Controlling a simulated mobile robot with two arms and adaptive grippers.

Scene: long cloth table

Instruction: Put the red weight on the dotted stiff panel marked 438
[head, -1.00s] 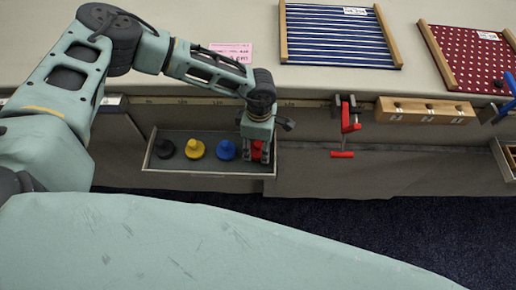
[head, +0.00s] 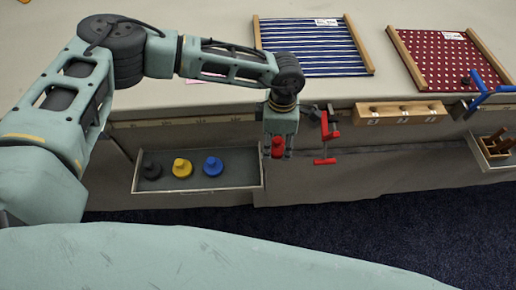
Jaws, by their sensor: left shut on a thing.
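My left gripper (head: 278,153) is shut on the red weight (head: 278,147). It holds the weight in the air just right of an open tray at the table's front, with the fingers partly covering it. The dotted panel (head: 437,65), red with white dots and wooden side rails, lies on the table at the far right. It bears a small white label (head: 452,36) too small to read. A small dark object (head: 466,81) sits on the panel near its front right. My right gripper is not in view.
The tray (head: 222,187) holds black (head: 151,168), yellow (head: 181,168) and blue (head: 213,166) weights. A striped panel (head: 312,47) lies left of the dotted one. A red clamp (head: 325,138), a wooden block (head: 400,113) and a blue clamp (head: 484,92) line the front edge.

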